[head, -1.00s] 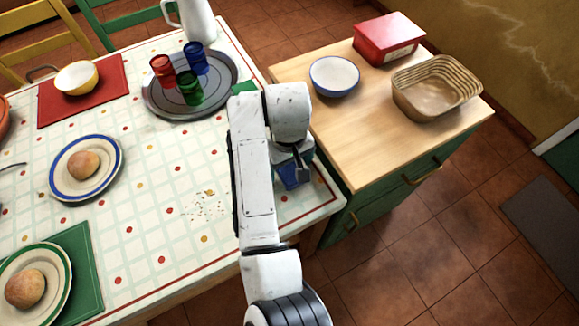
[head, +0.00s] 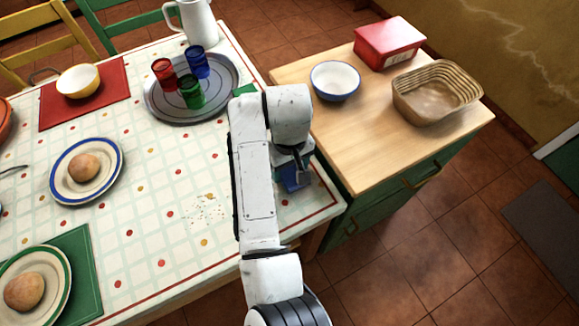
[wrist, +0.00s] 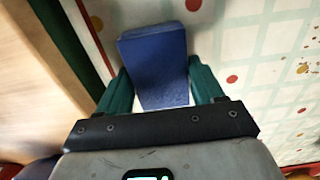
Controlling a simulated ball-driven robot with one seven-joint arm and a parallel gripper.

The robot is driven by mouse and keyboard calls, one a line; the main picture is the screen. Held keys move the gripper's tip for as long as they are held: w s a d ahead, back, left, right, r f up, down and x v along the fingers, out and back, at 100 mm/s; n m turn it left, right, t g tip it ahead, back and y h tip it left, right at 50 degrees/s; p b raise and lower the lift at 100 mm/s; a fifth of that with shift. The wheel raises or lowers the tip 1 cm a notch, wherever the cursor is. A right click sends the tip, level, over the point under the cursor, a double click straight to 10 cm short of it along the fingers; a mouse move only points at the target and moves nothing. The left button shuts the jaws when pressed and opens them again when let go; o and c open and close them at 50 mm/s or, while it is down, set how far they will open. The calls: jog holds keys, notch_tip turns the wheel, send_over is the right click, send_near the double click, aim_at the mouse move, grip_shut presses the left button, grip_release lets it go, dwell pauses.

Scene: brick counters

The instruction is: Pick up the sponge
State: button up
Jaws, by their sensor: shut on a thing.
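The sponge is a blue block. In the wrist view the sponge (wrist: 154,62) sits between the two green fingers of my gripper (wrist: 160,85), which are shut on it. In the head view the sponge (head: 291,178) shows only in part below my gripper (head: 297,165), near the right edge of the table. My arm hides much of the gripper and the sponge there. I cannot tell whether the sponge touches the tablecloth.
Crumbs (head: 208,209) lie on the patterned tablecloth left of my arm. A grey tray (head: 160,105) with red, green and blue cups stands behind. The wooden counter (head: 375,150) at right holds a bowl (head: 335,80), a basket (head: 437,92) and a red box (head: 389,42).

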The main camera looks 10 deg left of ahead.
jog(key=shift+r, duration=0.45)
jog(key=s+r+p, duration=0.1)
jog(key=r, duration=0.1)
jog(key=s+r+p, duration=0.1)
jog(key=s+r, duration=0.1)
jog(key=r, duration=0.1)
jog(key=s+r+p, duration=0.1)
jog(key=r, duration=0.2)
jog(key=shift+s, duration=0.25)
jog(key=s+d+r+p, duration=0.1)
jog(key=s+r+p, duration=0.2)
jog(key=s, duration=0.6)
jog(key=shift+s+r+p, duration=0.25)
jog(key=shift+r+p, duration=0.1)
jog(key=shift+p, duration=0.75)
